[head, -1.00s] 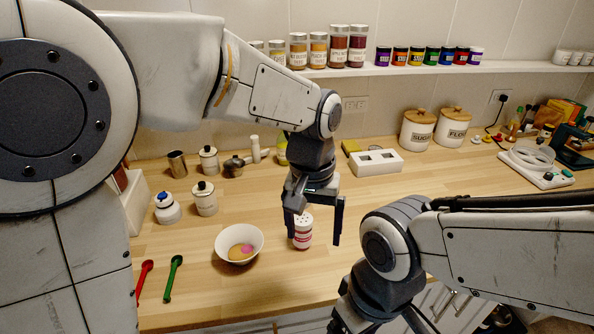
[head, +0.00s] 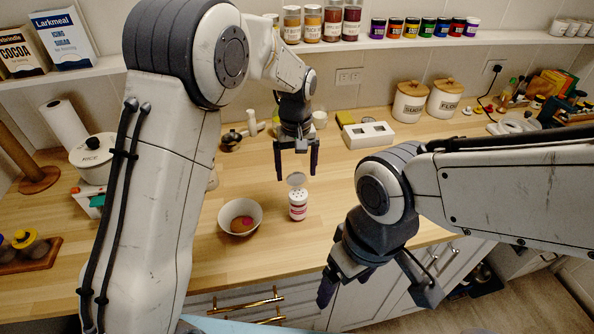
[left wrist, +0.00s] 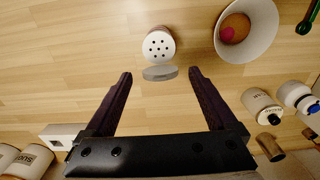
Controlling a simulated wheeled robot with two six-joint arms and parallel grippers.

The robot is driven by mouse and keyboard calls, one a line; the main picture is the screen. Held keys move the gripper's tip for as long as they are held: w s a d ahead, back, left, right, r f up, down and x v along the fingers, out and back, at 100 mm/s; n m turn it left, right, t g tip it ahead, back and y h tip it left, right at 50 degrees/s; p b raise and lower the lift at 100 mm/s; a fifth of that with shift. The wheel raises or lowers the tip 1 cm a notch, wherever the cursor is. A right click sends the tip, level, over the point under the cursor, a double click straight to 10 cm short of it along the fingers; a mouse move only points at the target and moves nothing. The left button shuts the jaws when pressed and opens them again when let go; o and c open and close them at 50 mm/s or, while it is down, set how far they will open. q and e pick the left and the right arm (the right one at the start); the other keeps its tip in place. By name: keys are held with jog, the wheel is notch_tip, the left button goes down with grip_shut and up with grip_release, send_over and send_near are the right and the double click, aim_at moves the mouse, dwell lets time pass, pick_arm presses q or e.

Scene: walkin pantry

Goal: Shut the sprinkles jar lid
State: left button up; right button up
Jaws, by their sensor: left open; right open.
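The sprinkles jar (head: 298,206) stands upright on the wooden counter, white with a red label and a perforated top. Its lid (head: 296,180) is a greyish disc standing up open at the jar's back edge. In the left wrist view the holed top of the jar (left wrist: 158,45) faces the camera, and the lid (left wrist: 160,73) is at its rim. My left gripper (head: 297,172) is open and empty, above and behind the jar; the left wrist view shows its fingers (left wrist: 160,80) spread either side of the lid, apart from it. My right gripper (head: 382,290) is open and empty, in front of the counter.
A white bowl (head: 258,218) with yellowish and pink contents stands just left of the jar. A white box (head: 368,140) and sugar and flour canisters (head: 412,103) stand at the back. The counter right of the jar is clear.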

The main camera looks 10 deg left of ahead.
aim_at(296, 187)
pick_arm(q)
jog(key=shift+f, duration=0.8)
jog(key=c, duration=1.4)
jog(key=shift+s+d+f+t+b, duration=0.15)
jog(key=shift+s+t+b, duration=0.2)
jog(key=shift+b, duration=0.5)
jog(key=t+b, duration=0.1)
jog(key=b, duration=0.4)
jog(key=s+t+y+b, duration=0.1)
jog(key=t+b, duration=0.1)
jog(key=b, duration=0.4)
jog(key=f+t+y+b, duration=0.1)
jog(key=t+b, duration=0.1)
jog(key=b, duration=0.3)
jog(key=shift+s+d+f+t+b, duration=0.1)
jog(key=shift+s+d+t+b, duration=0.2)
jog(key=shift+s+b, duration=0.2)
jog(key=shift+b, duration=0.55)
jog(key=shift+r, duration=0.2)
